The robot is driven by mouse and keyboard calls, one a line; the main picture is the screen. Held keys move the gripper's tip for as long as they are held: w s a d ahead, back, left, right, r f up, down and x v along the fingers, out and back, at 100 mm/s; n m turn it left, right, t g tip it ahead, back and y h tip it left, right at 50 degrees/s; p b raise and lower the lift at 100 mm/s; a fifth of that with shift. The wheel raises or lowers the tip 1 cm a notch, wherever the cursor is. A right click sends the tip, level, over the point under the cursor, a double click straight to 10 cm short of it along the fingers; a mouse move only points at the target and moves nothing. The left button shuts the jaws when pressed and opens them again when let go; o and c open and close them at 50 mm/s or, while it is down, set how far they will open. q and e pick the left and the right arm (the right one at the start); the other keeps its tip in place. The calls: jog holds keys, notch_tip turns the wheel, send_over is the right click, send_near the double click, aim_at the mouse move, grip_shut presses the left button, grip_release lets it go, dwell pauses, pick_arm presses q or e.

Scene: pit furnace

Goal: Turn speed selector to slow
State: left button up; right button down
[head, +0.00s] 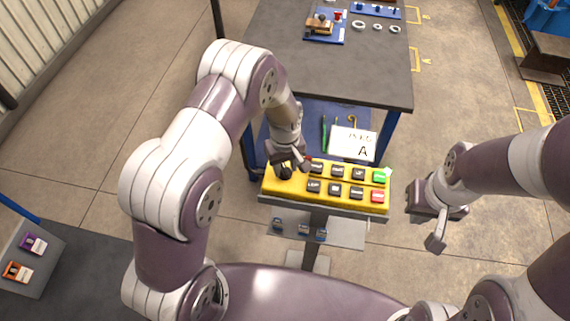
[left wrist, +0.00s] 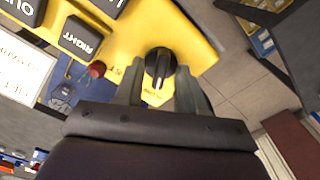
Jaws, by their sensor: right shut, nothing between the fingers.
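The speed selector is a black rotary knob (left wrist: 160,64) on the left end of the yellow control panel (head: 318,205). It also shows in the head view (head: 284,173), partly covered by my left gripper. In the left wrist view a pale mark on the knob points toward my gripper's palm. My left gripper (left wrist: 160,76) is open, with one finger on each side of the knob and a small gap showing; contact cannot be told. In the head view my left gripper (head: 287,163) is over the panel's left end. My right gripper (head: 436,226) is shut and empty, right of the panel.
Several black buttons, a green button (head: 380,176) and a red button (head: 377,196) fill the panel. A small red part (left wrist: 97,69) sits near the knob. A grey table (head: 335,75) stands behind, with a white sign (head: 352,143) below its front edge.

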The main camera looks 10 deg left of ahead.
aim_at(285, 168)
pick_arm(q)
notch_tip(285, 168, up, 13)
jog(key=b, duration=0.3)
jog(key=shift+f, duration=0.15)
dwell(0.3)
